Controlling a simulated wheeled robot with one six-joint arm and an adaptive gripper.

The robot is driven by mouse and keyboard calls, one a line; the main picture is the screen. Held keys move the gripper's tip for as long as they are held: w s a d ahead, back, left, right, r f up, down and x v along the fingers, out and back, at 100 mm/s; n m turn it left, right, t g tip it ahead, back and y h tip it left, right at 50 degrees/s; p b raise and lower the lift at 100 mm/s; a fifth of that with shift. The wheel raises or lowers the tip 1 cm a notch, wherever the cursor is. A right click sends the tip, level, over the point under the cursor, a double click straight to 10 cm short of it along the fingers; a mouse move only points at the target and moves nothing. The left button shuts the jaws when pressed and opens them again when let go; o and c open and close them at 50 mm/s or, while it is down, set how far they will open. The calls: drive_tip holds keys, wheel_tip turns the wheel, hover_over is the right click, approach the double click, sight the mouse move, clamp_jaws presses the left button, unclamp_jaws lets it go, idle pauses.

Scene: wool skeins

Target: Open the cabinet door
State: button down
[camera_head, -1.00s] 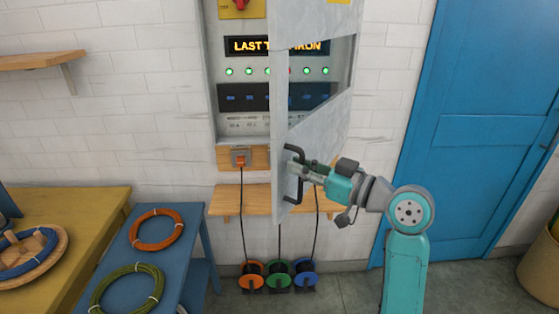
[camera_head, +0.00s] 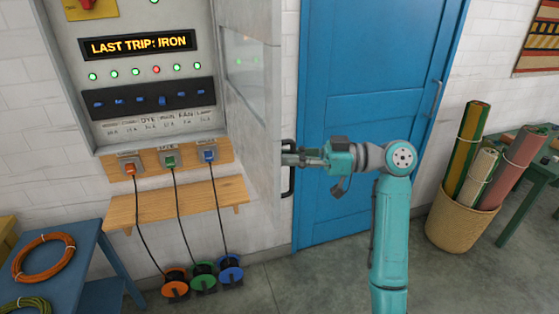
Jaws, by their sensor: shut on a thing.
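The cabinet (camera_head: 205,138) is a grey wall box with its inside showing at the left: a lit sign reading "LAST TRIP: IRON" (camera_head: 138,45), a row of small lights and dark breaker switches (camera_head: 155,98). Its grey door (camera_head: 262,130) stands wide open on the right side of the box, jutting out towards me, with a window in its upper part. My gripper (camera_head: 295,158) is shut on the black door handle (camera_head: 289,182) at the door's outer edge. The fingers hide part of the handle.
A wooden shelf (camera_head: 172,206) and cable reels (camera_head: 203,277) lie below the cabinet. A blue table with an orange coil (camera_head: 43,258) stands at the left. A blue room door (camera_head: 372,110) is behind my arm. A basket of rolls (camera_head: 460,225) stands at the right.

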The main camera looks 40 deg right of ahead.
drive_tip(key=shift+s+d+f, duration=0.15)
drive_tip(key=shift+d, duration=0.95)
drive_tip(key=c, duration=1.2)
unclamp_jaws()
drive_tip(key=v, duration=1.2)
